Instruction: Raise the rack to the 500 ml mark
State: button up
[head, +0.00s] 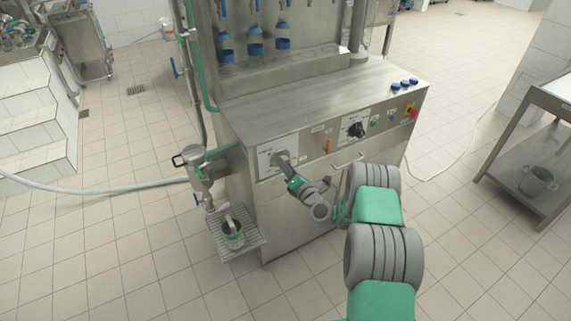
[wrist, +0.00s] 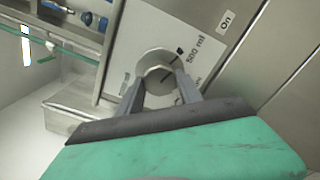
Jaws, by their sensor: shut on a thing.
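My gripper (wrist: 163,92) is shut on a round knob (wrist: 157,66) on the machine's front panel, with one finger on each side of it in the wrist view. A black line on the knob's face slants toward a small black mark on the white plate (wrist: 205,22), near the printed "500 ml". Other print on the plate is partly hidden by a finger. In the head view my gripper (head: 288,171) reaches the left panel plate (head: 265,160). The bottle rack (head: 300,57) stands at the back of the machine, with several blue-capped bottles (head: 254,42) on it.
A black dial (head: 355,130), an orange switch (head: 328,145) and a red button (head: 411,111) sit further right on the panel. A small wire shelf with a cup (head: 232,236) is at lower left.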

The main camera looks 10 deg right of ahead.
jog(key=shift+f, duration=0.1)
jog(key=o, duration=1.4)
jog(key=shift+c, duration=0.2)
jog(key=b+v, duration=0.1)
jog(key=v, duration=0.7)
jog(key=shift+b, duration=0.35)
